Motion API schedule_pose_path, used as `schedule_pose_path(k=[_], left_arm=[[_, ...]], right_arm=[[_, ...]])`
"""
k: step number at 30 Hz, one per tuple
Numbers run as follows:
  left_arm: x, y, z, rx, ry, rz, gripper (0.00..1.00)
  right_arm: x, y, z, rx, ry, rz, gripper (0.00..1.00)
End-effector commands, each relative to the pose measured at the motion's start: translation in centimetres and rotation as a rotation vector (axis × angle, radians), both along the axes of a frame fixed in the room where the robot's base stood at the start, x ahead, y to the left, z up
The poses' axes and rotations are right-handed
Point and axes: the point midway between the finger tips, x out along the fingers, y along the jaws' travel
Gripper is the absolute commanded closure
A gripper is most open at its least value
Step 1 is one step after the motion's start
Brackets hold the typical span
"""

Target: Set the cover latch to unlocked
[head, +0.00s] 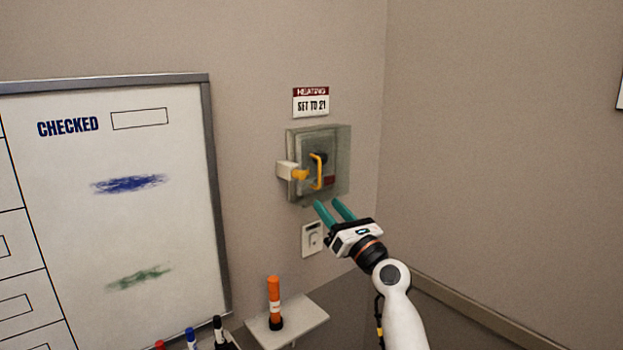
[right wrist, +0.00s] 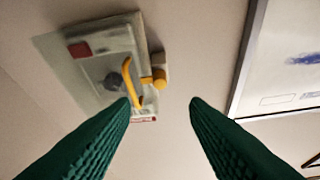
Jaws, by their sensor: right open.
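A clear, box-shaped cover (head: 340,165) is mounted on the wall under a heating sign, with a dark round dial (head: 318,158) behind it. A yellow bar handle (head: 317,172) runs upright on its front. The latch, a yellow knob (head: 299,174) on a pale block, sits at the cover's left edge. In the right wrist view the cover (right wrist: 88,68), handle (right wrist: 131,82) and latch knob (right wrist: 159,79) show at the upper left, turned over. My right gripper (head: 334,205) is open and empty, just below the cover, apart from it. My left gripper is not in view.
A wall switch plate (head: 312,238) is below the cover. A framed whiteboard (head: 207,180) stands left. The wall right of the cover is bare.

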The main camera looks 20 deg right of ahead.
Motion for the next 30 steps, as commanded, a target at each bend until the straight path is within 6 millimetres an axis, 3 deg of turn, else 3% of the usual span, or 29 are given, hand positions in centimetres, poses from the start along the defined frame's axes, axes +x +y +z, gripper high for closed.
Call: schedule_pose_path(k=[9,15,30], left_arm=[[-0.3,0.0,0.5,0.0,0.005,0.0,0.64],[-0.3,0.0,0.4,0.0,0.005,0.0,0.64],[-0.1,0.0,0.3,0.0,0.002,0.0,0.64]], right_arm=[[5.6,1.7,2.5,-0.002,0.0,0.0,0.58],[8.0,2.4,3.3,-0.002,0.0,-0.001,0.58],[9.1,2.7,3.8,-0.004,0.002,-0.002,0.58]])
